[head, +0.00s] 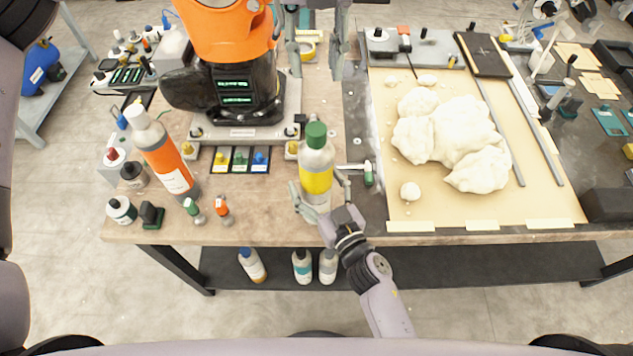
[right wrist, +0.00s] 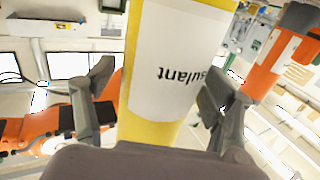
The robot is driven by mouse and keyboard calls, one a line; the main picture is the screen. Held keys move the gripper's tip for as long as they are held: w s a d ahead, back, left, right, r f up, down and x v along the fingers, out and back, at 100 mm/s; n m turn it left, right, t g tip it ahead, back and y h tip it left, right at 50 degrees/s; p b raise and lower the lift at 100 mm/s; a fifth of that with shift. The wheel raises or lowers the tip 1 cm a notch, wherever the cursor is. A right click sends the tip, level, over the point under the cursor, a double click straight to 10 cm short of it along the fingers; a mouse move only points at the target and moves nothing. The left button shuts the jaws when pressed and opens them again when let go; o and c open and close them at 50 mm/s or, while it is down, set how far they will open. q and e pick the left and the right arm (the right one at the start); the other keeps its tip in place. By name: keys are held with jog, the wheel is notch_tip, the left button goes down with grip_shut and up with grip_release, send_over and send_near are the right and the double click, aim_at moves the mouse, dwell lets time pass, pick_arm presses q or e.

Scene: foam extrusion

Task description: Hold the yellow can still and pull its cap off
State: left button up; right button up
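The yellow can (head: 316,180) has a white upper part and a green cap (head: 316,134). It stands upright near the bench's front edge. My right gripper (head: 319,184) reaches in from the front with one finger on each side of the can's lower body. The fingers look spread, with small gaps at the can. In the right wrist view the can (right wrist: 175,70), with its white label, stands between the fingers; the right finger overlaps its edge. My left gripper (head: 317,50) is open and empty, above and behind the cap, pointing down.
An orange and white bottle (head: 166,155) stands left of the can. A black and orange machine (head: 235,90) is behind it. A small green-capped bottle (head: 368,174) is close on the right. A board (head: 400,200) with white foam lumps (head: 455,140) lies further right.

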jog(key=c, duration=1.2)
pick_arm(q)
jog(key=shift+o, duration=1)
pick_arm(e)
jog(key=shift+c, duration=0.2)
pick_arm(q)
jog(key=shift+o, duration=1.4)
jog(key=shift+s+a+f+m+h, duration=0.1)
jog(key=shift+f+m+h, duration=0.2)
jog(key=shift+m, duration=0.8)
jog(key=shift+o, duration=0.2)
jog(key=m, duration=0.2)
jog(key=f+m+h, duration=0.1)
jog(key=shift+s+a+m, duration=0.15)
jog(key=shift+a+m, duration=0.2)
jog(key=shift+m, duration=0.05)
jog(key=m+h, duration=0.3)
jog(key=m, duration=1.1)
send_over(316, 129)
jog(key=a, duration=0.3)
jog(key=f, duration=0.7)
jog(key=shift+s+d+f, duration=0.2)
jog(key=shift+s, duration=0.1)
jog(key=shift+w+x, duration=0.15)
jog(key=shift+x, duration=1.35)
jog(key=shift+w+x, duration=0.2)
jog(key=shift+x, duration=1.35)
jog(key=shift+c, duration=0.2)
